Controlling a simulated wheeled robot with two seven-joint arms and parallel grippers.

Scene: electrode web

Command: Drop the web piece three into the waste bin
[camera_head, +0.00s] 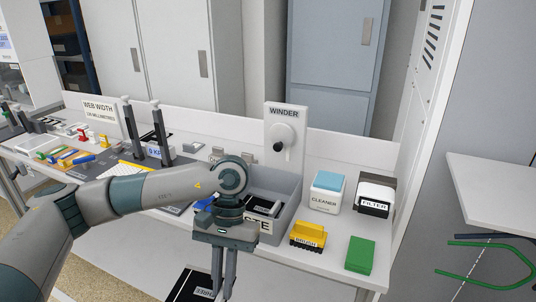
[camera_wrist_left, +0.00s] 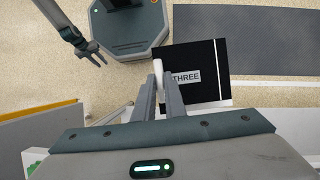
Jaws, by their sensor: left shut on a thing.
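Web piece three (camera_wrist_left: 205,70) is a black sheet with a white strip and a label reading THREE. My left gripper (camera_wrist_left: 160,82) is shut on its edge in the left wrist view. In the head view the piece (camera_head: 190,285) hangs low, beside and below my left gripper (camera_head: 221,290), in front of the table. The grey waste bin (camera_head: 288,212) stands on the table just behind the gripper. The wrist partly hides its label, and a black piece lies inside. My right gripper (camera_wrist_left: 92,54) appears open and empty in the left wrist view.
Right of the bin stand a cleaner tub (camera_head: 326,197), a filter box (camera_head: 375,198), a yellow brush (camera_head: 309,237) and a green block (camera_head: 360,255). A winder (camera_head: 284,138) rises behind the bin. Gauges and small tools crowd the table's left.

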